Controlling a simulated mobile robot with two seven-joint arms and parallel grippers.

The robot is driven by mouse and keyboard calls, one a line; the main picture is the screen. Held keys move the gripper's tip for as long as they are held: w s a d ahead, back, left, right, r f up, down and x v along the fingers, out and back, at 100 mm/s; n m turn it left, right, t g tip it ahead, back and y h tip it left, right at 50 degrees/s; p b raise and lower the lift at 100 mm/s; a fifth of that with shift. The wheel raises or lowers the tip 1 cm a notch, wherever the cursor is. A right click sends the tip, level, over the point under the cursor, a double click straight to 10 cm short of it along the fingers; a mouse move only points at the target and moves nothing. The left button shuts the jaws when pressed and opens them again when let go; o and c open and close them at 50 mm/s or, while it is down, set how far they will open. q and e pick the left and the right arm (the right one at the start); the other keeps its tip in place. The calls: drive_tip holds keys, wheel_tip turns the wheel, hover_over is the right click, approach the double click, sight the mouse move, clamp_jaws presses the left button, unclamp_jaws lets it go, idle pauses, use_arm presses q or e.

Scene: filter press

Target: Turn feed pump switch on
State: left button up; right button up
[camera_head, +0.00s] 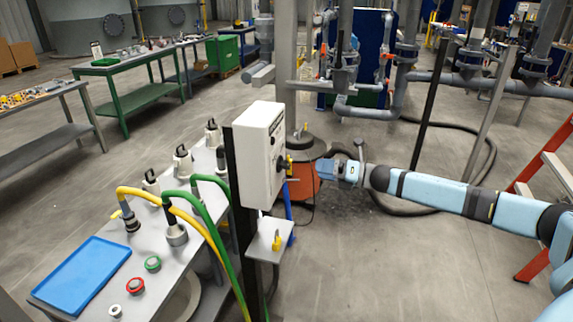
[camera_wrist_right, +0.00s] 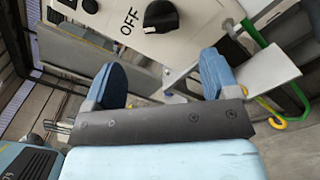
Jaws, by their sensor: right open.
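The white switch box (camera_head: 258,155) is mounted on a dark post in the middle of the head view, its switch face turned right. In the right wrist view a black rotary knob (camera_wrist_right: 162,16) sits on the white face, beside the printed word OFF (camera_wrist_right: 130,20). My right gripper (camera_head: 325,170) is just right of the box face in the head view. In the right wrist view its two blue fingers (camera_wrist_right: 162,78) are apart with nothing between them, and the knob lies beyond their tips, apart from them. My left gripper is not in view.
A small grey shelf (camera_head: 268,250) with a yellow item (camera_head: 277,240) is below the box. Left of the post, a bench holds a blue tray (camera_head: 82,272), push buttons and yellow and green hoses. An orange ladder (camera_head: 548,180) stands at right. Pipework stands behind.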

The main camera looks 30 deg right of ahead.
sight(289, 164)
drive_tip(key=p+x, duration=0.2)
drive_tip(key=x, duration=0.8)
drive_tip(key=shift+w, duration=0.1)
drive_tip(key=shift+w+a, duration=0.25)
drive_tip(key=shift+w, duration=0.05)
drive_tip(key=c, duration=0.9)
